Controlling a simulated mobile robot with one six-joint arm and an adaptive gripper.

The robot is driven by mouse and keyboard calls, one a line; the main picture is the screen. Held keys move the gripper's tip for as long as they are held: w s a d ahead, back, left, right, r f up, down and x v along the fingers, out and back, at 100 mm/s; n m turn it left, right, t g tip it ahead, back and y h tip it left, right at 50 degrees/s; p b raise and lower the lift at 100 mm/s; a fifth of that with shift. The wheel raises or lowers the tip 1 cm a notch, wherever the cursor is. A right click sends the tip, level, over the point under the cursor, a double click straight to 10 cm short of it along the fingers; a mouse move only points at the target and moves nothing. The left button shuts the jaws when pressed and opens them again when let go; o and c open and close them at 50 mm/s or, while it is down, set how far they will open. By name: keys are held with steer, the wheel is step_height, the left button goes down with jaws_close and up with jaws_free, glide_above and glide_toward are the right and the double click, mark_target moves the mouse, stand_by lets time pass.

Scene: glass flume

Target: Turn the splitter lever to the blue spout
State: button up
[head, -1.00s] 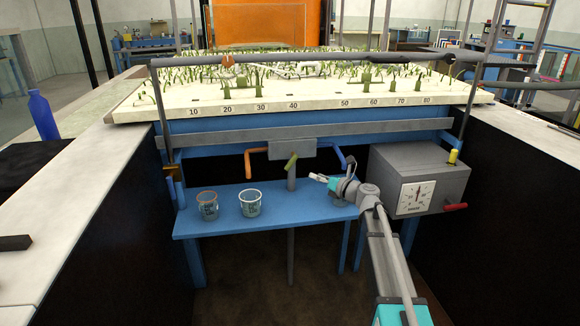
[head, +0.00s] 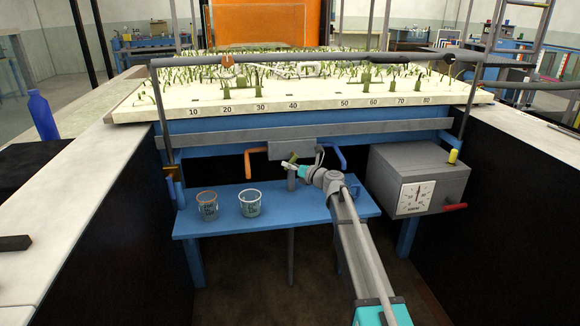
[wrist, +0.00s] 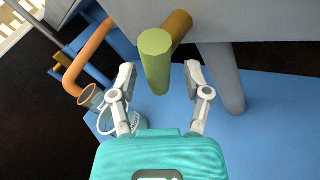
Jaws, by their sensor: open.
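The splitter lever is a short green handle (head: 289,161) under the grey splitter box (head: 292,150), below the flume's front edge. In the wrist view the lever (wrist: 156,62) points toward me, its lower end between my open fingertips with a gap on each side. An orange spout (head: 262,151) leaves the box on the left; it also shows in the wrist view (wrist: 86,60). The blue spout (head: 337,157) is on the right, outside the wrist view. My gripper (head: 292,167) is open and empty at the lever, hiding part of it in the head view.
A blue bench (head: 230,225) below carries an orange-rimmed beaker (head: 207,206) and a white-rimmed beaker (head: 250,204). A grey box with a dial (head: 445,170) and red handle (head: 455,207) stands right of my arm. A grey post (wrist: 222,80) rises close right of my gripper.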

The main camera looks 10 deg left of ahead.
steer(key=shift+w+a, duration=0.1)
steer(key=shift+a, duration=0.05)
jaws_close()
stand_by(0.4)
